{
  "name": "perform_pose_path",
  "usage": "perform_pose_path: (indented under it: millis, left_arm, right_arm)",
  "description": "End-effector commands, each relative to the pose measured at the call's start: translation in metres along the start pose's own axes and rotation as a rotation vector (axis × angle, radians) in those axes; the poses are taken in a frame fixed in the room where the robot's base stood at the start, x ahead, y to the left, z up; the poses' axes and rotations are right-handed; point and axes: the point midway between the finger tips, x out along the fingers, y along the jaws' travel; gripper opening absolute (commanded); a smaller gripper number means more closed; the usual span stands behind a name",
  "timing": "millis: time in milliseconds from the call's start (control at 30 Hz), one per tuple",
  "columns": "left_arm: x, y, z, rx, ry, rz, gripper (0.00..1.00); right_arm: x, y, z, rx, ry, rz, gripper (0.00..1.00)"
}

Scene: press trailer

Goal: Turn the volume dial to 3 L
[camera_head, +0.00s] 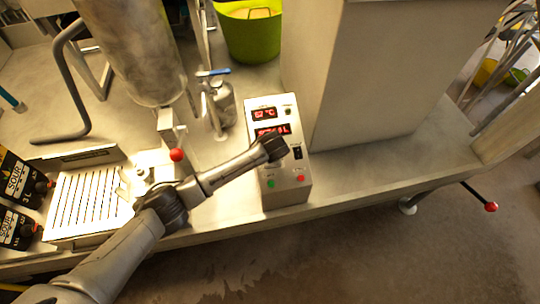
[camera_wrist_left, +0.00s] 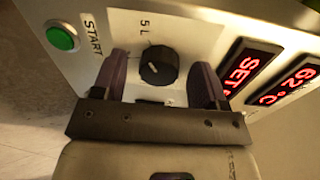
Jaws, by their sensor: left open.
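The black round volume dial (camera_wrist_left: 158,67) sits on the pale control box (camera_head: 287,194), with the label "5 L" beside it in the left wrist view. A short light mark shows on the dial's face; the value it points to cannot be read. My left gripper (camera_head: 274,148) is at the box's face, and it hides the dial in the head view. In the left wrist view my left gripper (camera_wrist_left: 162,84) is open, with one dark finger on each side of the dial. Gaps show between fingers and dial. My right gripper is not in view.
The box has red displays (camera_head: 271,130), a black switch (camera_head: 297,152), a green START button (camera_head: 271,184) and a red button (camera_head: 300,178). A small metal canister (camera_head: 222,100) stands to its left. A large block (camera_head: 385,70) rises behind it to the right.

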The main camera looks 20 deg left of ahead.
Motion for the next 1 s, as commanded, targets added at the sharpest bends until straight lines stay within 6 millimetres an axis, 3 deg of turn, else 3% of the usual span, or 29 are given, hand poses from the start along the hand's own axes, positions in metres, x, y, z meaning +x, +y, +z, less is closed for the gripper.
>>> perform_pose_path:
  millis: [300, 800, 1000]
  left_arm:
    - [0.0012, -0.0002, -0.0001, 0.000, 0.000, 0.000, 0.67]
    - [0.0011, -0.0002, 0.0000, 0.000, 0.000, 0.000, 0.19]
    - [0.0001, -0.0004, -0.0001, -0.013, 0.001, 0.000, 0.17]
  right_arm:
    - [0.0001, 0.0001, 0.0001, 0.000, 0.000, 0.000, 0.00]
    - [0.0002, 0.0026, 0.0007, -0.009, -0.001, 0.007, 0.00]
    - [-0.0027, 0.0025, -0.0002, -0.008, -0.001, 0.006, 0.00]
